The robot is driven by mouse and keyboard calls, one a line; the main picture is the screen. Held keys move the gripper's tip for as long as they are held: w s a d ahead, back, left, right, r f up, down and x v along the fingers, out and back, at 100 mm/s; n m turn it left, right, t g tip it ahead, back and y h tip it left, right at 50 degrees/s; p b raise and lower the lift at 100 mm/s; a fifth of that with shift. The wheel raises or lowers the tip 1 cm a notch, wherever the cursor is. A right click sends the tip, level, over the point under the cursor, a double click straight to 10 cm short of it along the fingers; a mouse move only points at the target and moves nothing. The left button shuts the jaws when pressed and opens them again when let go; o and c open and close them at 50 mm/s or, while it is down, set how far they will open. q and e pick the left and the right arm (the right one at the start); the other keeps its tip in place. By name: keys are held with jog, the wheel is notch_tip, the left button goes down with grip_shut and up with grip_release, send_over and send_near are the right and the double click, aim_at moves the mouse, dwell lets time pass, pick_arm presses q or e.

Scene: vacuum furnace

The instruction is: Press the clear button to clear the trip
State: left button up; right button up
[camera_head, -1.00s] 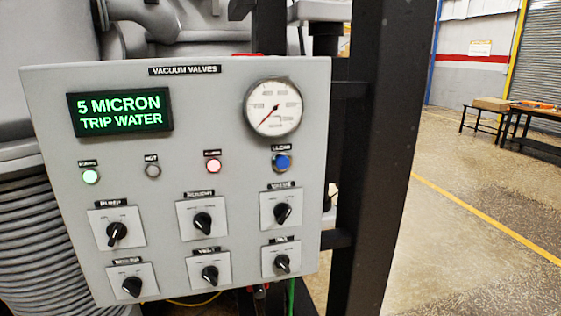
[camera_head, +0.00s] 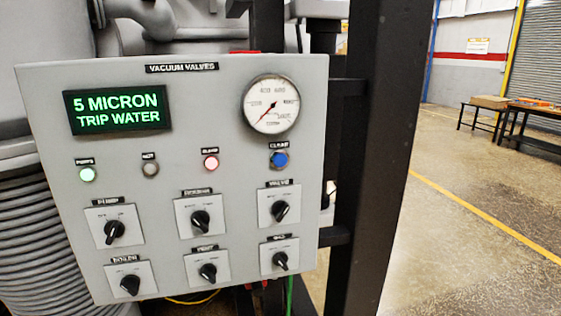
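The blue clear button (camera_head: 280,160) sits at the right of the lamp row on the grey vacuum valves panel (camera_head: 225,130), under a small label. The green display (camera_head: 118,109) at the panel's upper left reads "5 MICRON TRIP WATER". A green lamp (camera_head: 87,174) is lit at the left, a grey lamp (camera_head: 150,169) looks unlit, and a reddish lamp (camera_head: 211,162) is lit. Neither of my grippers shows in the head view.
A round dial gauge (camera_head: 271,104) is above the button. Two rows of black rotary knobs, such as the upper right one (camera_head: 280,210), lie below. A dark post (camera_head: 370,150) stands right of the panel. Open floor (camera_head: 470,230) and a bench (camera_head: 535,115) are farther right.

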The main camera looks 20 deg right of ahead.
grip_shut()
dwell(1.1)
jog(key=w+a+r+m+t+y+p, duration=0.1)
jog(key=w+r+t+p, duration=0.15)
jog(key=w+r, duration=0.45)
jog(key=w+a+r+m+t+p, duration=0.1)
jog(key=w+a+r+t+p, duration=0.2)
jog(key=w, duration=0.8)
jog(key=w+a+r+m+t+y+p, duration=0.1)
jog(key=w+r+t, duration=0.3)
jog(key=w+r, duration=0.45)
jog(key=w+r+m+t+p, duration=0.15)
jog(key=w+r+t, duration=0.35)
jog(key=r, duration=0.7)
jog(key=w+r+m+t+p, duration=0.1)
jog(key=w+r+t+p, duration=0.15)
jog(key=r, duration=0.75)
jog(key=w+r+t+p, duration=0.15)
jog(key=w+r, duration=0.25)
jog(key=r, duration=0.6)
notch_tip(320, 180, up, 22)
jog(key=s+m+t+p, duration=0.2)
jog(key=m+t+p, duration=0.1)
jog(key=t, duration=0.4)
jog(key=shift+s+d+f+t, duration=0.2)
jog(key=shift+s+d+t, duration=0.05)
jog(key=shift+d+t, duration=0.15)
